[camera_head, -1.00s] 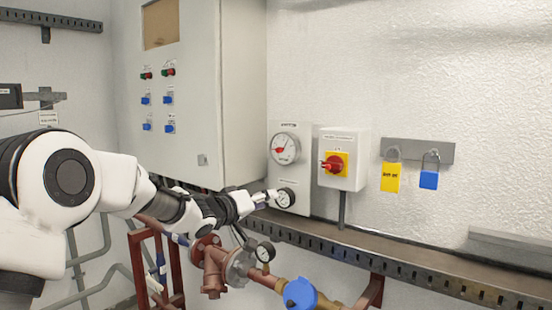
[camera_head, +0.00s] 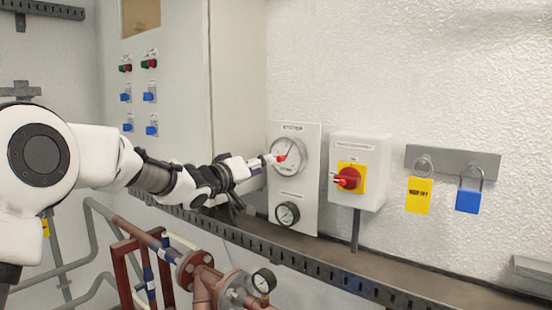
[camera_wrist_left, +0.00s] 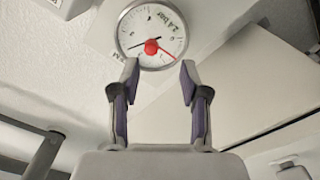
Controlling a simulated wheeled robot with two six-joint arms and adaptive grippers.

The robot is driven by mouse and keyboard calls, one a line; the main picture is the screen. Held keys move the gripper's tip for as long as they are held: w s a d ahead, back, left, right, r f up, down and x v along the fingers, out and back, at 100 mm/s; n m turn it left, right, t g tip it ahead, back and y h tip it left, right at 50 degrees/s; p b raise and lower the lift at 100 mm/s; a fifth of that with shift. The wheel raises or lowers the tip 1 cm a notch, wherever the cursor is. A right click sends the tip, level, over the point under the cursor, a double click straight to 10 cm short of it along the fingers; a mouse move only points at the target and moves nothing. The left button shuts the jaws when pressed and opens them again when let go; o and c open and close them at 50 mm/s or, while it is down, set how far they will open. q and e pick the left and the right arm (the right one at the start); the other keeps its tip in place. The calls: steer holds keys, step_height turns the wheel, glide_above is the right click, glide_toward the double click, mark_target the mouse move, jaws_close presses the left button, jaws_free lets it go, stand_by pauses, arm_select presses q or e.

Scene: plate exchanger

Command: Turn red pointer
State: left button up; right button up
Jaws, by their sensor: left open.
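The red pointer (camera_wrist_left: 166,54) is on a round white-faced gauge (camera_wrist_left: 152,22) in the left wrist view. It runs from a red centre knob (camera_wrist_left: 151,47) toward the picture's lower right. A thin black needle (camera_wrist_left: 138,46) points left. In the head view the gauge (camera_head: 291,148) sits high on a grey panel, its red knob (camera_head: 281,158) partly beside my fingertips. My left gripper (camera_wrist_left: 159,68) is open and empty. Its two fingertips stand at the gauge's near rim, either side of the knob's line. I cannot tell whether they touch it. My right gripper is not in view.
A smaller gauge (camera_head: 287,214) sits below on the same panel. A grey cabinet (camera_head: 237,80) stands to the left; pipes (camera_head: 205,288) run below.

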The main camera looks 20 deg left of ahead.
mark_target(278, 159)
arm_select(q)
steer(key=p+x, duration=0.1)
steer(key=x, duration=0.3)
steer(key=p+x, duration=0.1)
steer(key=x, duration=0.1)
steer(key=shift+d+r+p, duration=0.2)
steer(key=shift+d+p, duration=0.05)
steer(key=shift+p, duration=0.1)
steer(key=shift+w+f, duration=0.15)
steer(key=shift+w, duration=0.05)
steer(key=shift+s+d+r, duration=0.1)
steer(key=shift+s+r, duration=0.15)
steer(key=shift+s, duration=0.15)
steer(key=shift+c, duration=0.7)
steer(key=shift+s+r, duration=0.15)
steer(key=shift+s, duration=0.05)
steer(key=c, duration=0.6)
jaws_close()
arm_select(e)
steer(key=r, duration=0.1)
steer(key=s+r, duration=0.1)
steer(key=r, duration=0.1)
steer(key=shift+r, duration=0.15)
